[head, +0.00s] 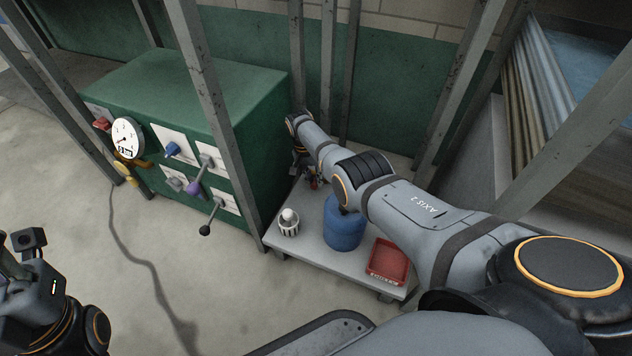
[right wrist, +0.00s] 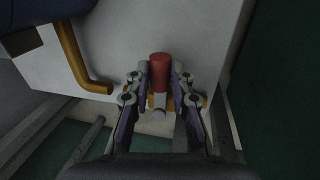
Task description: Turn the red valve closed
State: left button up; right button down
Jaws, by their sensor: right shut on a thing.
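In the right wrist view, a red cylindrical valve handle (right wrist: 161,68) stands between the two fingers of my right gripper (right wrist: 162,80), in front of a pale panel. The fingers are shut on it from both sides. In the head view my right gripper (head: 306,172) is small and dark behind the low bench, with a speck of red (head: 314,183) at its tip. My forearm and the blue container hide part of that area. At the lower left of the head view, part of my left arm shows; its fingers are out of the picture.
A green cabinet (head: 190,85) carries a gauge (head: 127,138), a red part (head: 102,124) and several levers. Metal posts (head: 207,70) stand around. An orange pipe (right wrist: 78,62) bends left of the handle.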

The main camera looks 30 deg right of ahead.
jog(key=shift+w, duration=0.1)
dwell(0.3)
jog(key=c, duration=1.2)
grip_release()
jog(key=shift+o, duration=0.2)
notch_tip(320, 180, up, 12)
jog(key=w+a, duration=0.1)
jog(key=shift+w+a, duration=0.3)
jog(key=shift+w, duration=0.05)
jog(key=shift+f, duration=0.1)
